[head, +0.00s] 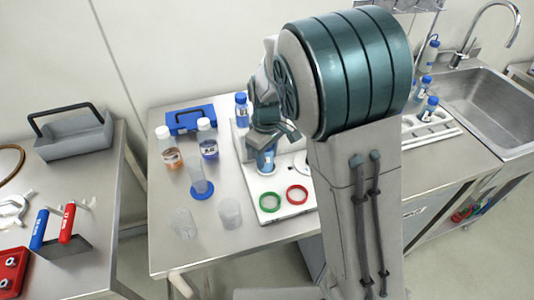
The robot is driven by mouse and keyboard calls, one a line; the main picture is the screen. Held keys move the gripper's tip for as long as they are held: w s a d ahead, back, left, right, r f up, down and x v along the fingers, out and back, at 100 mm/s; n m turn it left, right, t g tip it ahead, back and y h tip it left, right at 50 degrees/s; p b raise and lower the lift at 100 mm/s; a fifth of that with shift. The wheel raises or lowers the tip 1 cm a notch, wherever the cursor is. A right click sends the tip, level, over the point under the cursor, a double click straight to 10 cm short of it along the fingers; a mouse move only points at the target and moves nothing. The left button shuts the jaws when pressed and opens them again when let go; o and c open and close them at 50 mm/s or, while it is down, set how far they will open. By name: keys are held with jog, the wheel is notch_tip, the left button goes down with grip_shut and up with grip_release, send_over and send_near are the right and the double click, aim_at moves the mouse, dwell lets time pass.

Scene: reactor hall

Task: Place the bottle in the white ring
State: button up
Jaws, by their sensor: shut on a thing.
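My gripper (268,142) is shut on a bottle with a blue label (266,160). The bottle is upright, and the gripper hides its top. It is over the back left part of a white board (284,213), behind the green ring (270,202). I cannot tell whether its base touches the board. A red ring (297,195) lies to the right of the green one. A pale round edge, perhaps the white ring, shows at the back right of the board, partly hidden by my arm.
Left of the board stand an orange bottle (169,147), a blue bottle (207,139), a cylinder on a blue base (199,180) and two clear beakers. A blue case (190,119) and a blue-capped bottle (241,109) are behind. A bottle rack (432,125) and a sink (489,107) are at right.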

jog(key=o, duration=1)
notch_tip(320, 180, up, 12)
jog(key=shift+r, duration=0.1)
jog(key=s+d+m+t, duration=0.1)
jog(key=s+d+m, duration=0.2)
jog(key=s, duration=0.3)
jog(key=s+d+f+m+t, duration=0.1)
jog(key=s+d+m, duration=0.2)
jog(key=s+d, duration=0.3)
jog(key=s+d+m+t, duration=0.1)
jog(key=s+d+m, duration=0.3)
jog(key=s, duration=0.3)
jog(key=shift+s+d+f, duration=0.15)
jog(key=shift+d+f, duration=0.05)
jog(key=shift+d, duration=0.25)
